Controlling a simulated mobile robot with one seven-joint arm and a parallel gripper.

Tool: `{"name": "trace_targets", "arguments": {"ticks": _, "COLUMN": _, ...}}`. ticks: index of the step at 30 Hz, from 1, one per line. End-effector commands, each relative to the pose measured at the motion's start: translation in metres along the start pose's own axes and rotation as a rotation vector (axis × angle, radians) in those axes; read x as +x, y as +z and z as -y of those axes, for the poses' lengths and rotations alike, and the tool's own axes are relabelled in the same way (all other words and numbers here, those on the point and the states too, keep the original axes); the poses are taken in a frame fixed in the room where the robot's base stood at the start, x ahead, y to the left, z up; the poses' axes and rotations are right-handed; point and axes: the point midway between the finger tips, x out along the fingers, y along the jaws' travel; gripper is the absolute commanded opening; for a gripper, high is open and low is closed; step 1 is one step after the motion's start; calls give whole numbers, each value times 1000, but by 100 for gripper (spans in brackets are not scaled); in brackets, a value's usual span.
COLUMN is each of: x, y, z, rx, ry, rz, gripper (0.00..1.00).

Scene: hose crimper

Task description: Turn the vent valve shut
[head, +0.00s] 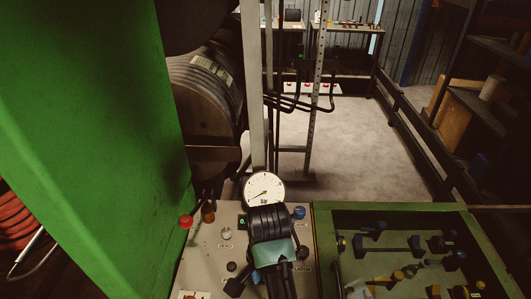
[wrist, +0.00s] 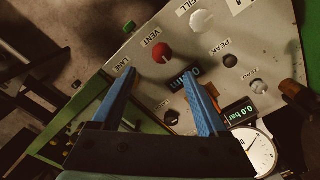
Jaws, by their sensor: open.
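The vent valve shows in the wrist view as a round red knob (wrist: 161,52) beside the VENT label on the pale panel (wrist: 225,55). My gripper (wrist: 160,73) is open, with its two blue fingers spread and nothing between them. In the picture the red knob lies just past the fingertips, centred between them. I see no contact, and I cannot tell the height gap. In the head view my wrist and gripper cover the middle of the panel (head: 207,260), and I cannot make out the vent knob there.
A white knob (wrist: 202,21) by the FILL label is close to the red one. The pressure gauge (head: 264,189) stands behind my wrist. A green tray (head: 408,207) with fittings is on the right, and the green machine (head: 95,130) on the left.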

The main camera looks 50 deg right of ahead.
Motion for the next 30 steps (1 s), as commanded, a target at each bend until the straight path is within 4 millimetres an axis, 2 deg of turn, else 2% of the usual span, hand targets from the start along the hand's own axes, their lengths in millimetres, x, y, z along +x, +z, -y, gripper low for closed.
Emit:
{"name": "trace_targets", "arguments": {"ticks": 1, "x": 17, "y": 0, "z": -1, "rx": 1, "ry": 2, "rz": 1, "gripper": 77}}
{"name": "trace_targets", "arguments": {"ticks": 3, "x": 33, "y": 0, "z": -1, "rx": 0, "ry": 2, "rz": 1, "gripper": 77}}
{"name": "trace_targets", "arguments": {"ticks": 13, "x": 87, "y": 0, "z": 0, "rx": -2, "ry": 0, "rz": 0, "gripper": 77}}
{"name": "trace_targets", "arguments": {"ticks": 18, "x": 99, "y": 0, "z": 1, "rx": -3, "ry": -2, "rz": -1, "gripper": 77}}
{"name": "trace_targets", "arguments": {"ticks": 27, "x": 102, "y": 0, "z": 1, "rx": -3, "ry": -3, "rz": -2, "gripper": 77}}
{"name": "trace_targets", "arguments": {"ticks": 28, "x": 102, "y": 0, "z": 1, "rx": -3, "ry": -3, "rz": -2, "gripper": 75}}
{"name": "trace_targets", "arguments": {"ticks": 30, "x": 102, "y": 0, "z": 1, "rx": -3, "ry": -3, "rz": -2, "gripper": 62}}
